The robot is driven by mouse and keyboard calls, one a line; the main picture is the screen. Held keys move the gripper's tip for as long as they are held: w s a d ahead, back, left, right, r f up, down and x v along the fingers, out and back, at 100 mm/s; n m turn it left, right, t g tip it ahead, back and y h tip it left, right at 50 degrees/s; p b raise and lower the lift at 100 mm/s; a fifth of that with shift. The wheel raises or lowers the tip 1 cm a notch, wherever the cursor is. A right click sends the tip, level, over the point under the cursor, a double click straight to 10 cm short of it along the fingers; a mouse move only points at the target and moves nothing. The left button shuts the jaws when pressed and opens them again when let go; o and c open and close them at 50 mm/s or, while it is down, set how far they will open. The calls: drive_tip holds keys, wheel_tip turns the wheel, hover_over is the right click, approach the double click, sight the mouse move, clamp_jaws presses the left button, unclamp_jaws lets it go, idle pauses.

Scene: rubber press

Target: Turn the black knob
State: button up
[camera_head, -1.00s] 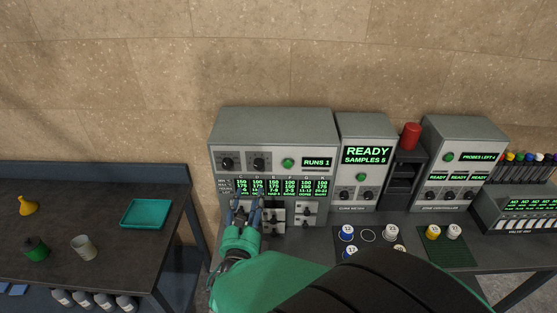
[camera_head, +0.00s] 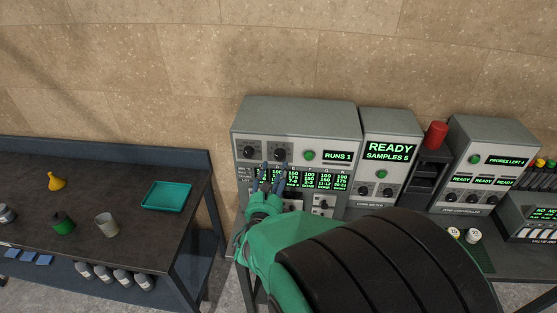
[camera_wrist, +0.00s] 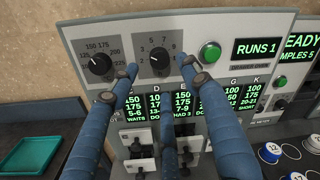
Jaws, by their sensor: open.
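Two round black knobs with white pointer marks sit side by side on the upper left front of the grey machine. The left knob shows in the head view (camera_head: 249,152) and wrist view (camera_wrist: 99,64), beside a scale that includes 150 and 175. The right knob (camera_head: 280,154) shows in the wrist view (camera_wrist: 159,61) with a scale of small single digits. My gripper (camera_head: 271,171) has blue fingers, spread and empty, just below the knobs. In the wrist view the fingertips (camera_wrist: 157,76) lie below and to both sides of the right knob, apparently not gripping it.
A green button (camera_wrist: 209,53) and the RUNS 1 display (camera_wrist: 256,47) are right of the knobs. Green readouts and lever switches (camera_wrist: 138,147) lie below. Other machines with small knobs (camera_head: 387,192) stand to the right. A side table with a teal tray (camera_head: 167,196) is at left.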

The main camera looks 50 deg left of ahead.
sight(279, 158)
drive_tip(key=shift+x, duration=3.2)
drive_tip(key=shift+c, duration=0.5)
drive_tip(key=c, duration=1)
